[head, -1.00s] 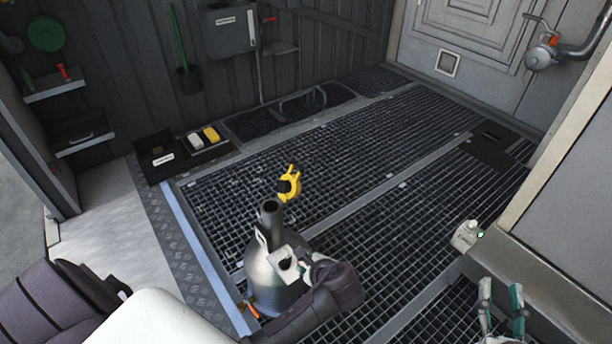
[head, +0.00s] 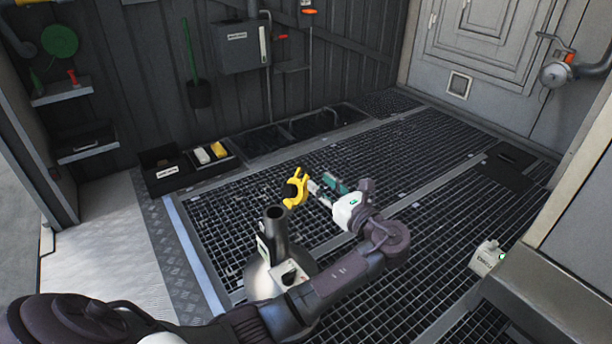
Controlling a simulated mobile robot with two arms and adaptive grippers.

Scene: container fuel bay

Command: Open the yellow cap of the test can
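The test can (head: 257,283) is a grey metal can with an upright, dark-mouthed neck (head: 274,228), standing on the grating floor. The yellow cap (head: 299,187) shows above and just right of the neck, clear of the mouth in the picture; I cannot tell how it joins the can. My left gripper (head: 322,192) is just right of the cap, its teal-padded fingers apart and pointing toward it. It looks open, and I cannot tell whether a fingertip touches the cap. My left arm crosses in front of the can and hides its lower part. My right gripper is not in view.
A small pale container (head: 486,258) with a green light stands at the right by a grey ledge. A black tray (head: 165,178) with white and yellow items lies at the back left. Wall shelves (head: 85,148) are at the left. The grating behind the can is clear.

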